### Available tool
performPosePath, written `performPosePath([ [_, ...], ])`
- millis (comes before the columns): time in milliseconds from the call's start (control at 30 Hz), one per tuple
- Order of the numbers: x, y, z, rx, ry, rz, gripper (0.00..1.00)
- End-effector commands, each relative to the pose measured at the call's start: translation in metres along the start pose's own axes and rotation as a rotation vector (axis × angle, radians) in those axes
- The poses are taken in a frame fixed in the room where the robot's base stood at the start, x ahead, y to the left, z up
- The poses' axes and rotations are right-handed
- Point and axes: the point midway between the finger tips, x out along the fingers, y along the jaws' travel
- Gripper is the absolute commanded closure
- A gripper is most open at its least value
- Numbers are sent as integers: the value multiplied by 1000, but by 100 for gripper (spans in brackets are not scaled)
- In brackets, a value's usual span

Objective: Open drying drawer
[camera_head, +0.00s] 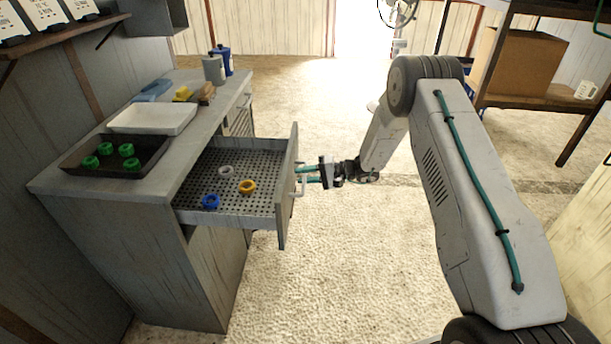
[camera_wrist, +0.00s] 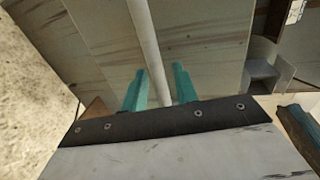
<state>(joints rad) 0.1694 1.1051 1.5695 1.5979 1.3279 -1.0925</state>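The drying drawer (camera_head: 236,220) is pulled out of the grey cabinet (camera_head: 215,270), its perforated tray open to view. In the wrist view the handle (camera_wrist: 146,35) runs between the two fingertips of my gripper (camera_wrist: 160,85).
On the cabinet top stand a dark tray (camera_head: 70,163) with several green rings, a white tray (camera_head: 150,119), a grey canister (camera_head: 213,70) and a blue one (camera_head: 226,60). A shelf with a cardboard box (camera_head: 515,62) is at right. The floor before the drawer is clear.

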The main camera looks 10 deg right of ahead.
Motion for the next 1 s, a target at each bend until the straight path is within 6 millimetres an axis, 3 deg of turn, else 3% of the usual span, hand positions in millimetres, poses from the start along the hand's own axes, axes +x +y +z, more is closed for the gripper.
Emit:
performPosePath([
  [233, -8, 0, -2, -1, 4, 0, 71],
  [533, -58, 0, -1, 0, 4, -1, 71],
  [700, -75, 0, 0, 0, 3, 0, 71],
  [1000, -79, 0, 0, 0, 1, 0, 71],
])
